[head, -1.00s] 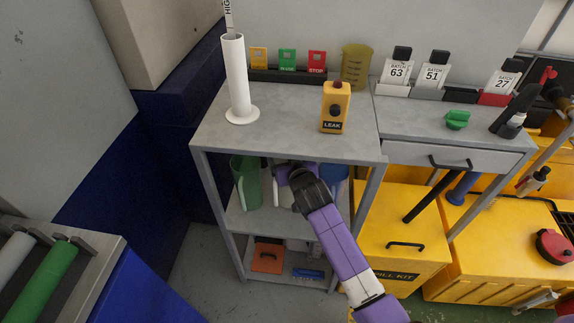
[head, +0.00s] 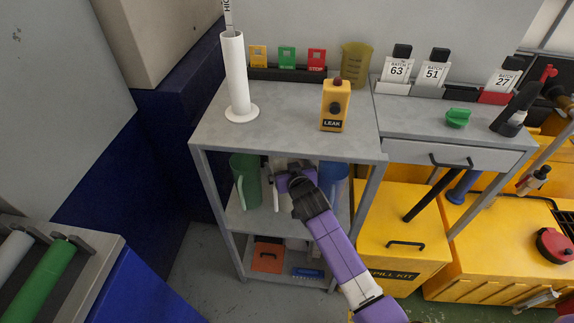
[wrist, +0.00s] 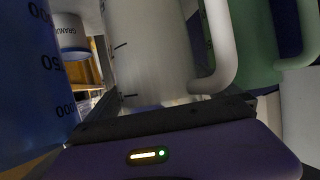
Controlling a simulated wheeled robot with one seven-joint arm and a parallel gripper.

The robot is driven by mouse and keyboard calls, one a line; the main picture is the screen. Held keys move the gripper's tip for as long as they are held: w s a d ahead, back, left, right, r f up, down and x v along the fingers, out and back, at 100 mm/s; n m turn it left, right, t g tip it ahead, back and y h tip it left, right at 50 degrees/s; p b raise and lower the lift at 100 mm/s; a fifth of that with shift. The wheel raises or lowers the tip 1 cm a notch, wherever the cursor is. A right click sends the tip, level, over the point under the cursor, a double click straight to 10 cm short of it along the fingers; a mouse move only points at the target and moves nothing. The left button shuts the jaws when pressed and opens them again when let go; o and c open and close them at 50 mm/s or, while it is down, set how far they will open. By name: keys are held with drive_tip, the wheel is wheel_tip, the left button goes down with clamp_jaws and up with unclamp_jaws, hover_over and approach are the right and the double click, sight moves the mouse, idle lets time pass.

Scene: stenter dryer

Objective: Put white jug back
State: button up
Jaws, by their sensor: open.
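The white jug (wrist: 150,50) stands upright on the middle shelf of the grey rack, its handle on the right in the wrist view. In the head view only parts of the white jug (head: 276,204) show behind my arm. The green jug (head: 246,182) is left of it and the blue jug (head: 333,180) right of it. In the wrist view the blue jug (wrist: 32,75) is at left and the green jug (wrist: 245,45) at right. My gripper (head: 290,178) is open at the white jug's front; its fingertips are mostly hidden, and I cannot tell whether it touches the jug.
The rack's top (head: 285,125) is close above my gripper, and its front right leg (head: 366,205) stands beside my arm. A yellow leak box (head: 335,106) and a white tube stand (head: 236,80) are on top. An orange box (head: 267,255) lies on the bottom shelf.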

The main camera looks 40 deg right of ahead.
drive_tip(key=shift+r, duration=0.15)
drive_tip(key=s+a+r+n+t+y, duration=0.1)
drive_tip(key=s+a+r+n+y, duration=0.1)
drive_tip(key=s+a, duration=0.9)
drive_tip(key=s+a+r+n+t+y, duration=0.15)
drive_tip(key=s+a, duration=0.55)
drive_tip(key=s, duration=0.8)
drive_tip(key=s+a+r+n+y, duration=0.1)
drive_tip(key=s+a+r, duration=0.2)
drive_tip(key=s+r, duration=0.2)
drive_tip(key=s+a+r+n+y, duration=0.1)
drive_tip(key=s+a+r+y, duration=0.1)
drive_tip(key=s+r, duration=0.4)
drive_tip(key=s+a, duration=0.1)
drive_tip(key=s, duration=0.2)
drive_tip(key=shift+s+a+r+t+p, duration=0.15)
drive_tip(key=shift+s+a+t+p, duration=0.15)
drive_tip(key=shift+s+t, duration=0.1)
drive_tip(key=shift+n, duration=0.25)
